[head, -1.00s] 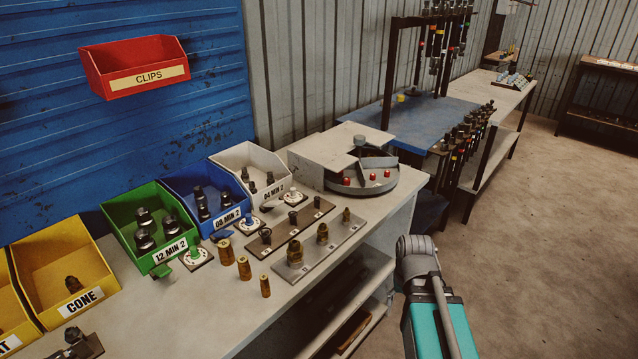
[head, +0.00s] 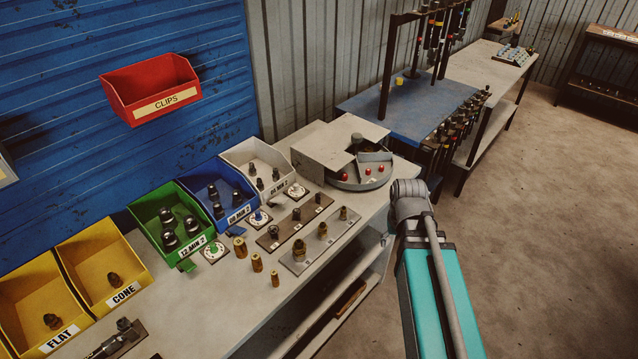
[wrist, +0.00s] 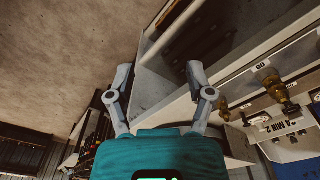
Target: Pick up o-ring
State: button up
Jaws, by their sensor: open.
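I cannot make out an o-ring for certain in either view. Small square cards with round discs, one green-centred (head: 213,250), one blue-centred (head: 258,218) and one pale (head: 296,190), lie in front of the labelled bins; what is on them is too small to tell. My gripper (wrist: 159,75) is open and empty in the wrist view, its two grey fingers spread apart. It is over the floor side of the bench, with the bench front and shelf beyond its fingers. No fitting is between the fingers.
The bench holds yellow (head: 100,258), green (head: 165,221), blue and white bins, brass fittings (head: 257,263), a plate of fittings (head: 322,240) and a round tray (head: 360,172). A red CLIPS bin (head: 150,88) hangs on the blue wall. Floor to the right is clear.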

jog(key=w+a+r+n+p, duration=0.2)
jog(key=w+r+p, duration=0.2)
jog(key=r+p, duration=0.25)
notch_tip(320, 180, up, 3)
jog(key=n+p, duration=0.2)
jog(key=n, duration=1.5)
send_over(318, 194)
jog(key=shift+w+r+g, duration=0.1)
jog(key=shift+r+g, duration=0.1)
jog(key=shift+g, duration=0.1)
notch_tip(318, 194, down, 9)
jog(key=b, duration=0.8)
jog(key=shift+r+b, duration=0.15)
jog(key=shift+b, duration=0.2)
jog(key=shift+f+b, duration=2.55)
jog(key=shift+b, duration=0.05)
